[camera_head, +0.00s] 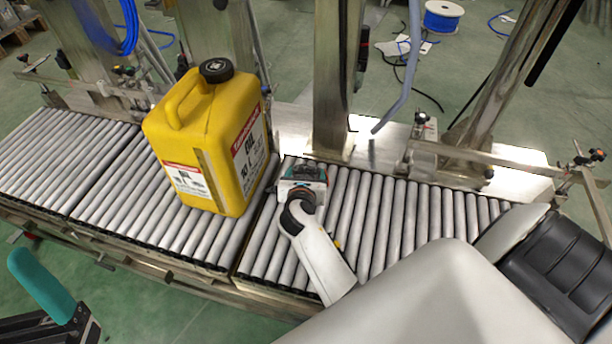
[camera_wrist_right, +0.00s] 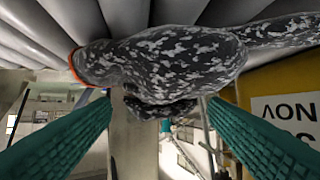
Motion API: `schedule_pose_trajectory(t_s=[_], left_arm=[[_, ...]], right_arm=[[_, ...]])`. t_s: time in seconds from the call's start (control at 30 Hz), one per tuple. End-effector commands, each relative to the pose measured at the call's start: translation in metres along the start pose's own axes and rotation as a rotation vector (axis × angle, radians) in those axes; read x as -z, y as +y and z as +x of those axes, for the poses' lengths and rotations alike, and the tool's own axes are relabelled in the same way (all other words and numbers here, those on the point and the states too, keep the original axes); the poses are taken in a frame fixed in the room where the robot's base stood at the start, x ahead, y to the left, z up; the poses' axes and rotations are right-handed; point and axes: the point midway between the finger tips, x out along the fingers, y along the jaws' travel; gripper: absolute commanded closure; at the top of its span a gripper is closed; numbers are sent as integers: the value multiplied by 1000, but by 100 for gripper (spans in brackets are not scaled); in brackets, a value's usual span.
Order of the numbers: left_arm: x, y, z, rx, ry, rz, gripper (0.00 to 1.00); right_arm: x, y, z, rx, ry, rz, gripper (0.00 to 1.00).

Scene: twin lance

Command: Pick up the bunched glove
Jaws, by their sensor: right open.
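The bunched glove (camera_wrist_right: 178,62) has a grey, black and white mottled pattern and an orange-edged cuff. It lies against the conveyor rollers in the right wrist view. My right gripper (camera_head: 304,172) is over the rollers, just right of the yellow jug, and hides the glove in the head view. In the right wrist view its two teal fingers are open, spread to either side of the glove's lower part, with gaps visible. A teal finger of my left gripper (camera_head: 46,290) shows at the lower left, away from the conveyor; its other finger cannot be made out.
A large yellow jug (camera_head: 212,140) with a black cap stands upright on the rollers close to my right gripper. The roller conveyor (camera_head: 70,165) is bare to the left and right. A metal post (camera_head: 338,80) and side rails stand along its far edge.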

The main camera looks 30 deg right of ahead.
Motion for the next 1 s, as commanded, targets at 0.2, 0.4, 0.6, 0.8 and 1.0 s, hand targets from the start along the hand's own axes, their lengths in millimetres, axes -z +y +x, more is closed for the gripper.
schedule_pose_trajectory(t_s=[0.2, 0.4, 0.6, 0.8, 1.0], left_arm=[[-4, 0, 0, 0, -28, -2, 11], [-4, 0, 0, 0, -26, -2, 11], [-4, 0, 0, 1, -26, -1, 11], [-4, 0, -1, 1, -26, -1, 11], [-4, 0, 0, 1, -23, -1, 11]], right_arm=[[0, -1, 0, 0, 0, 0, 31], [0, 0, 0, 0, 0, 0, 47], [0, 0, 0, 0, -1, 0, 80], [-1, 0, 0, -1, -1, -1, 90], [-1, 0, 0, -1, -2, -2, 90]])
